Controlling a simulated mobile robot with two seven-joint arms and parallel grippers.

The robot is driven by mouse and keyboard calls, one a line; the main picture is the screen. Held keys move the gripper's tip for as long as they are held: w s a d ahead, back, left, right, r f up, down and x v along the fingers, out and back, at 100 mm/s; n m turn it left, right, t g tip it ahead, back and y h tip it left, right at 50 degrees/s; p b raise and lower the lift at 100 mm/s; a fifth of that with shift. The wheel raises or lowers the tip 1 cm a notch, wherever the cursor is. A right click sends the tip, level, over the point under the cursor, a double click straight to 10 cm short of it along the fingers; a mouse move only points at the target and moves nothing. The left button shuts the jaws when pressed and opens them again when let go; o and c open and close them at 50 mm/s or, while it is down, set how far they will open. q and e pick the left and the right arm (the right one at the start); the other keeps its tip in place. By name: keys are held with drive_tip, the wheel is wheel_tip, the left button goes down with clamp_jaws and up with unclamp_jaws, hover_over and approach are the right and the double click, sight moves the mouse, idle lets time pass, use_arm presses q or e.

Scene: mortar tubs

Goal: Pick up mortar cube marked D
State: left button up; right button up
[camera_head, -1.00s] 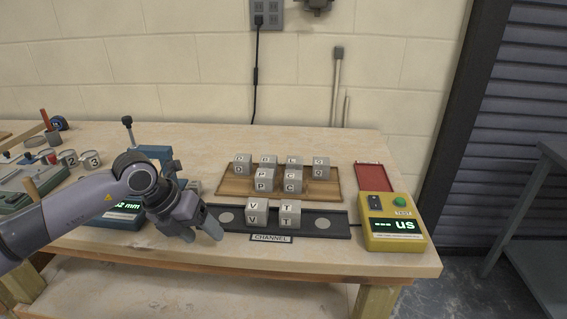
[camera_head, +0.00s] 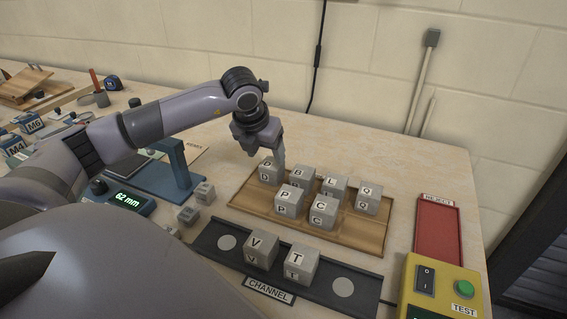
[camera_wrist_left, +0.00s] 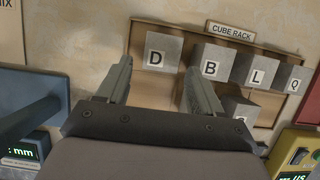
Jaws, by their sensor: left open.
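The grey cube marked D (camera_head: 265,177) sits at the left end of the back row on the wooden cube rack (camera_head: 375,236). My left gripper (camera_head: 276,160) is over this cube, pointing down, and partly covers it in the head view. In the left wrist view the D cube (camera_wrist_left: 162,52) shows its letter plainly. There the open fingers (camera_wrist_left: 160,78) lie to either side of its line, with the cube ahead between them; I cannot tell whether they touch it. My right gripper is not in view.
The cube marked B (camera_head: 302,181) stands close beside D, then L (camera_head: 334,189) and Q (camera_head: 367,200). P (camera_head: 289,200) and C (camera_head: 323,212) are in front. V (camera_head: 261,250) and T (camera_head: 302,264) stand on the dark channel (camera_head: 342,287). A blue gauge (camera_head: 165,184) is at left.

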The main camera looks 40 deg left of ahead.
sight(271, 163)
use_arm(q)
drive_tip(key=shift+x, duration=0.8)
drive_tip(key=shift+p+x, duration=0.7)
drive_tip(key=shift+x, duration=1.9)
drive_tip(key=shift+w+d, duration=0.1)
drive_tip(key=shift+w, duration=0.05)
drive_tip(key=shift+r, duration=0.1)
drive_tip(key=c, duration=0.9)
